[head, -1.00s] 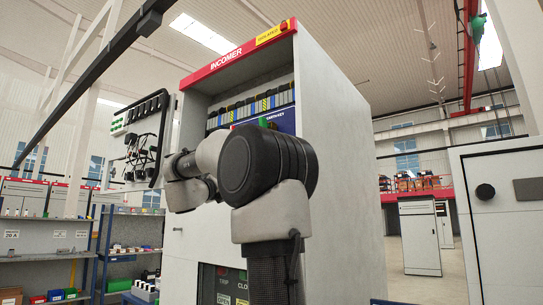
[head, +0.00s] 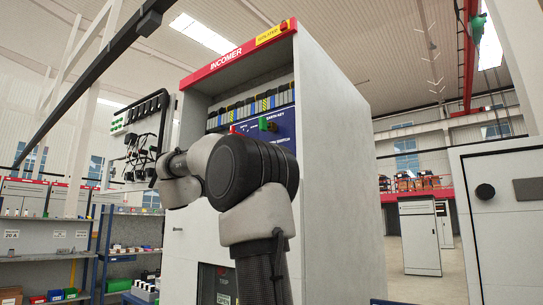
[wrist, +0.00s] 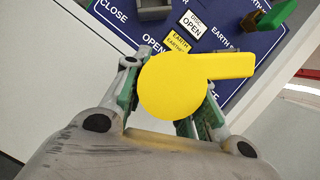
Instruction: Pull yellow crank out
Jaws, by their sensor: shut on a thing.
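The yellow crank (wrist: 185,85) fills the middle of the wrist view, with a round body and an arm reaching right. My gripper (wrist: 172,108) is shut on it, with its fingers on both sides below the round body. The crank stands in front of a blue panel (wrist: 228,30) printed with CLOSE, OPEN and EARTH labels. Whether the crank is still seated in the panel is hidden behind it. In the head view my arm hides the gripper and crank, and the blue panel (head: 284,130) shows in part on the INCOMER cabinet (head: 340,150).
A green key-like handle (wrist: 270,18) sticks out of the panel at the upper right, close to the crank's arm. A grey block (wrist: 152,9) sits at the panel's top.

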